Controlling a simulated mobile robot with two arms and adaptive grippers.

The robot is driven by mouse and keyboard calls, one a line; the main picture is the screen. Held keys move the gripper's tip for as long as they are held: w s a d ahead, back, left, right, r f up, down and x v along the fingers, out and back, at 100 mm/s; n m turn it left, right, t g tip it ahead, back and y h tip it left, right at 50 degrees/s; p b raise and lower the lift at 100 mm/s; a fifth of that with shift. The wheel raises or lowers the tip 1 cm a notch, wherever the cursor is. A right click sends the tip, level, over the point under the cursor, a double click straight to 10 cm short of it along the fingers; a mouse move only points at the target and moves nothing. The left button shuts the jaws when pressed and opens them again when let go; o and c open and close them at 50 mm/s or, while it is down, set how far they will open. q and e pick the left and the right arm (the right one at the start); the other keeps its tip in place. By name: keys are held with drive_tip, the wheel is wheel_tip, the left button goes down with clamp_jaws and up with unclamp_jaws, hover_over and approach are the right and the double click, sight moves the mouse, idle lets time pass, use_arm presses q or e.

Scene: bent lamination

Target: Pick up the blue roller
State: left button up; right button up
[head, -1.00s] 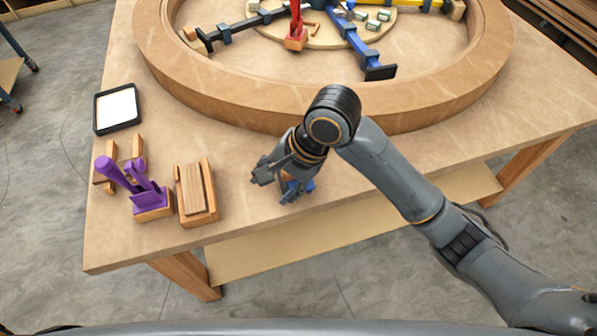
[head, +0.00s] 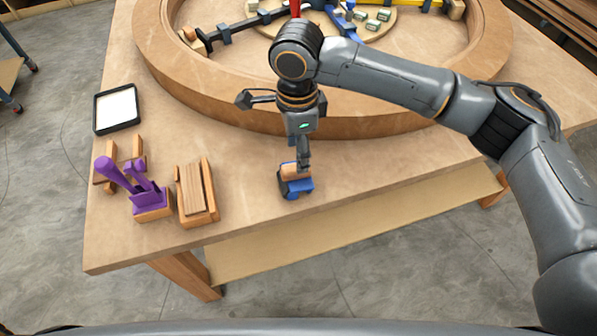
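The blue roller (head: 298,188), with a tan wooden part against it, is near the front edge of the table, right of the wooden stack. My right gripper (head: 303,167) points down at it, with the fingertips at or just above its top. I see the fingers nearly edge-on, so the gap between them is hidden, and I cannot tell whether they touch the roller. My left gripper is not in view.
A purple clamp (head: 145,195) on a wooden block and a holder with wooden strips (head: 195,192) stand to the left. A black-framed white tray (head: 117,108) lies behind them. A large wooden ring (head: 215,97) fills the back of the table (head: 245,225).

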sight(295, 177)
drive_tip(key=shift+w+a+f, duration=0.1)
drive_tip(key=shift+w+f, duration=0.05)
drive_tip(key=shift+f, duration=1.6)
drive_tip(key=shift+w+a+f, duration=0.1)
drive_tip(key=shift+f, duration=1.6)
clamp_jaws()
